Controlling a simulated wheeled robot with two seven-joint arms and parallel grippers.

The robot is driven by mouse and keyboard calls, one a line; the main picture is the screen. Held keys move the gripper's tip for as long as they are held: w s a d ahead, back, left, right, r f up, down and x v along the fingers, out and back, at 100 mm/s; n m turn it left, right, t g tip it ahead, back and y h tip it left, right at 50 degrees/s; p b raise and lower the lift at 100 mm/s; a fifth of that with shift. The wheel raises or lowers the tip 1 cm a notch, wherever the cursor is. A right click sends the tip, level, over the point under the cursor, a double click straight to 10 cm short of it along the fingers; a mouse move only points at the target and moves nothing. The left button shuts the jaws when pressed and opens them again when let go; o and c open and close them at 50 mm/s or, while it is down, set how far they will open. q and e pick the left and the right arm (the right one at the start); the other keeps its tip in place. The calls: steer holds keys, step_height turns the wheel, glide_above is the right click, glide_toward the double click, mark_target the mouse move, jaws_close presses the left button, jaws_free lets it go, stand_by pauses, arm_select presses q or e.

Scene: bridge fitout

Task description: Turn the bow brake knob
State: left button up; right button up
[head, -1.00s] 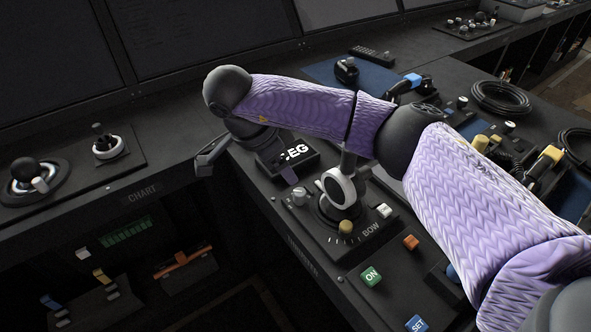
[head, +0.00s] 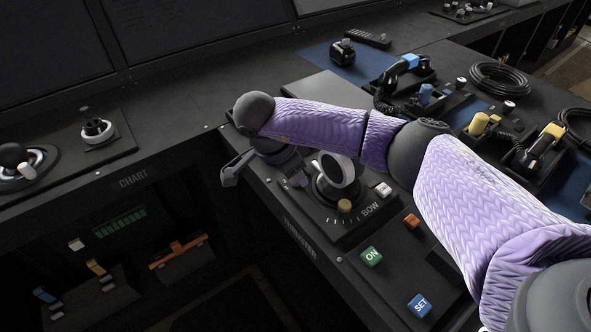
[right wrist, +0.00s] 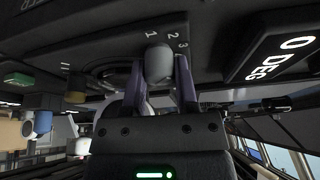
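A grey knob (right wrist: 158,64) stands on the dark bow panel beside a scale marked 1, 2, 3. No brake label is readable. My right gripper (right wrist: 160,80) has one finger on each side of this knob; contact is not clear. In the head view my right gripper (head: 298,180) is low at the left of the bow panel (head: 335,229), where the knob is mostly hidden. A tan knob (head: 344,206) with tick marks and a lever with a white ring (head: 345,171) are on the same panel. My left gripper is out of view.
A green ON button (head: 371,257), a blue SET button (head: 419,305), an orange button (head: 412,221) and a white button (head: 383,189) lie to the right. A lit degree display (right wrist: 282,52) is close to my right gripper. Handsets and coiled cable (head: 499,77) are farther back.

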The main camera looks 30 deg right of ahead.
jaws_close()
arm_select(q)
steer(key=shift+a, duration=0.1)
arm_select(e)
steer(key=shift+m+g, duration=0.3)
steer(key=shift+m, duration=0.5)
steer(key=m+g, duration=0.1)
steer(key=m, duration=0.2)
steer(key=m+g+y, duration=0.1)
steer(key=m, duration=0.2)
steer(key=shift+m, duration=0.4)
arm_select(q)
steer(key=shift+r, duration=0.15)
arm_select(e)
steer(key=shift+g, duration=0.3)
steer(key=shift+m, duration=0.3)
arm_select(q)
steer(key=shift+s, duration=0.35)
